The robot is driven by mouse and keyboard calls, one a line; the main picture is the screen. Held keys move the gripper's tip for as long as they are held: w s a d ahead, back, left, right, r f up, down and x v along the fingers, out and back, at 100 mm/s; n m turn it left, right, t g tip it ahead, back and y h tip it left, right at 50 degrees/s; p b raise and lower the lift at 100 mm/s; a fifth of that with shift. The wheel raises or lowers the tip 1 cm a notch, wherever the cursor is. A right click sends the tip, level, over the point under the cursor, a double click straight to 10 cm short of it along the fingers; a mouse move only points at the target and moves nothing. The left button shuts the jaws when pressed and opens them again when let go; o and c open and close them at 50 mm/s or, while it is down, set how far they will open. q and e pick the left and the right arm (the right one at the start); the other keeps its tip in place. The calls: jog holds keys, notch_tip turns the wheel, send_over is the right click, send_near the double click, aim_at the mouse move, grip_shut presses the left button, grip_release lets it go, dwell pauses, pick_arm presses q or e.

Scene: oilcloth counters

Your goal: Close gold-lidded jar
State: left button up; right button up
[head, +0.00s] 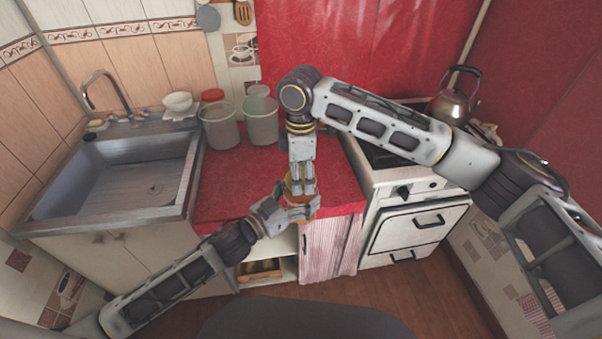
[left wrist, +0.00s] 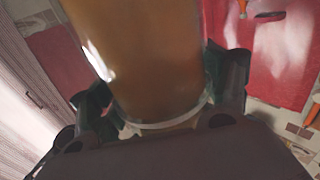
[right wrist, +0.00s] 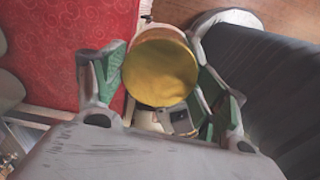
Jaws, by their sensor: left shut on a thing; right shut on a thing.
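The jar is small and mostly hidden by my grippers in the head view (head: 299,211), over the front of the red counter. Its amber body (left wrist: 150,55) fills the middle of the left wrist view, between the fingers of my left gripper (left wrist: 165,95). My left gripper, coming from the lower left (head: 279,211), is shut on the jar. The round gold lid (right wrist: 160,70) shows face-on in the right wrist view. My right gripper (head: 302,188) points down from above and is shut on the lid. Whether the lid sits fully on the jar's rim is hidden.
The red counter (head: 232,182) holds two clear canisters, one red-lidded (head: 219,125) and one at its right (head: 260,118). A sink (head: 115,180) is at the left. A stove (head: 410,200) with a kettle (head: 453,104) is at the right.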

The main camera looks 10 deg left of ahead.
jog(key=o, duration=1.2)
jog(key=shift+r, duration=0.15)
jog(key=shift+r, duration=5.85)
jog(key=shift+w, duration=0.1)
